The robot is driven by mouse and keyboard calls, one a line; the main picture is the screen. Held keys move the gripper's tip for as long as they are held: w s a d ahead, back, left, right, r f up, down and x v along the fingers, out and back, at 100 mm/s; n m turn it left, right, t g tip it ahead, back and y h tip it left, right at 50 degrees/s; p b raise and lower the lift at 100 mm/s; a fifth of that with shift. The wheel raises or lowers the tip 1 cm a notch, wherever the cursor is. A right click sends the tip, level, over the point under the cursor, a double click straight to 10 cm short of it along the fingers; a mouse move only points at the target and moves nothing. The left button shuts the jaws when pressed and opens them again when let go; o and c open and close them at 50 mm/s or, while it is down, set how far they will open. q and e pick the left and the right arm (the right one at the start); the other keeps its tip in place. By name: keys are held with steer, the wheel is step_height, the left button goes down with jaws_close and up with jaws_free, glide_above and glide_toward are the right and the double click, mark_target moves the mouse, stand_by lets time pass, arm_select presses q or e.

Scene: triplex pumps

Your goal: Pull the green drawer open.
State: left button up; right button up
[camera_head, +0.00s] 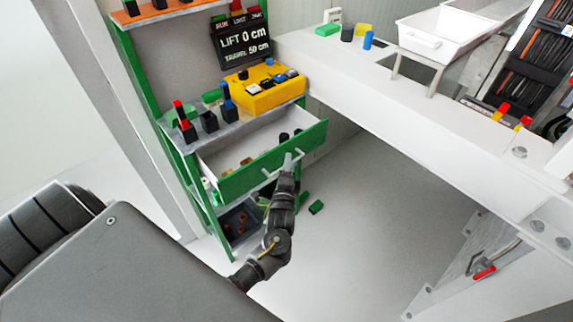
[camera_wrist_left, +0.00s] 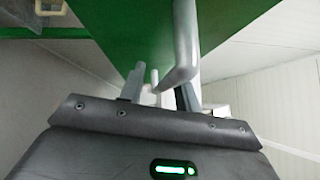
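The green drawer (camera_head: 233,180) stands pulled out of the green-framed cabinet, its white inside showing with several small brown and dark items. Its light bar handle (camera_head: 270,172) runs along the green front. In the left wrist view the green front (camera_wrist_left: 150,35) fills the top and the grey handle (camera_wrist_left: 184,50) comes down towards the fingers. My left gripper (camera_head: 290,160) is at the right part of the handle. Its two fingers (camera_wrist_left: 160,92) are apart, one on each side of the bar, with a gap showing on the left. My right gripper is not in view.
A yellow control box (camera_head: 262,92) and dark switches stand on the shelf above the drawer. A lower bin (camera_head: 238,222) sits below it. A long white beam (camera_head: 400,85) runs to the right.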

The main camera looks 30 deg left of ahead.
arm_select(q)
steer(key=shift+s+r, duration=0.1)
steer(key=b+v, duration=0.1)
steer(key=v, duration=0.9)
steer(key=shift+s, duration=0.3)
steer(key=shift+d, duration=0.15)
